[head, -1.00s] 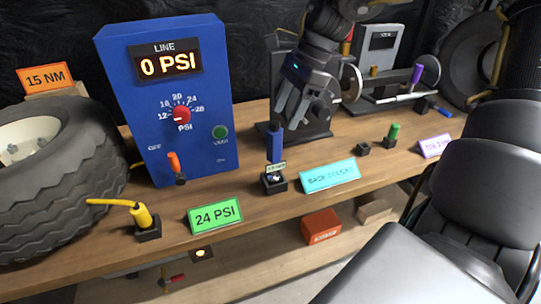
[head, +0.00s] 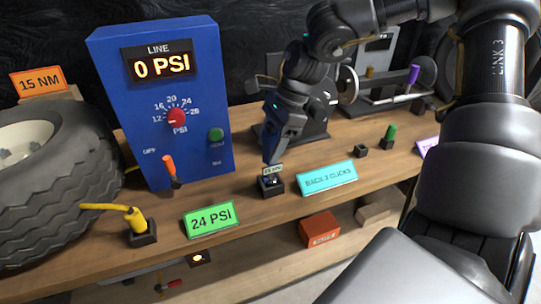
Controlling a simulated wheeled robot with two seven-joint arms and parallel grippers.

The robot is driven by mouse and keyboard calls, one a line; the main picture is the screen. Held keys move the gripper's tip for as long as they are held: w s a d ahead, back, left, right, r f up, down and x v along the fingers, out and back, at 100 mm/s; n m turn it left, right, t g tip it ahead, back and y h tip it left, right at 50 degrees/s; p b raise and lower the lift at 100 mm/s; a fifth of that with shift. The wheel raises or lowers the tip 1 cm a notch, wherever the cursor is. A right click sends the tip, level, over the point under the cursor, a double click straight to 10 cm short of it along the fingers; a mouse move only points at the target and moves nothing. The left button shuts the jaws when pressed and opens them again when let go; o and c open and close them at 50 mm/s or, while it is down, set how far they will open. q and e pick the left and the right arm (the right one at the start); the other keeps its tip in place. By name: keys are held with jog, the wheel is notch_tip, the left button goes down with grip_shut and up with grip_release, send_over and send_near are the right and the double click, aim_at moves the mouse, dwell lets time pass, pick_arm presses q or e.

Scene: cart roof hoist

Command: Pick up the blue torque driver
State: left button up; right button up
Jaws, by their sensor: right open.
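The blue torque driver (head: 271,152) stands upright in a small black holder (head: 270,187) near the front edge of the bench, with a small label at its foot. My right gripper (head: 280,128) is open and has come down over the driver's upper part. Its fingers are at the blue handle and hide most of it. I cannot tell whether they touch it. My left gripper is not in view.
A blue pressure box (head: 213,80) reading 0 PSI stands left of the driver. A green 24 PSI sign (head: 212,219) and a cyan sign (head: 327,178) flank the holder. A yellow tool (head: 135,221) and a tyre (head: 50,190) are farther left.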

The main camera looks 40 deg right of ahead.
aim_at(270, 131)
grip_shut()
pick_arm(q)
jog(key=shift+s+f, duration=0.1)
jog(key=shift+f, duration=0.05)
pick_arm(e)
jog(key=shift+r, duration=0.45)
notch_tip(270, 131, up, 2)
jog(key=shift+r, duration=0.1)
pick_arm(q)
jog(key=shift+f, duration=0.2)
pick_arm(e)
jog(key=s+a+r, duration=0.7)
jog(key=s+r, duration=0.3)
jog(key=s, duration=0.1)
jog(key=shift+s+a, duration=0.3)
jog(key=shift+a, duration=0.1)
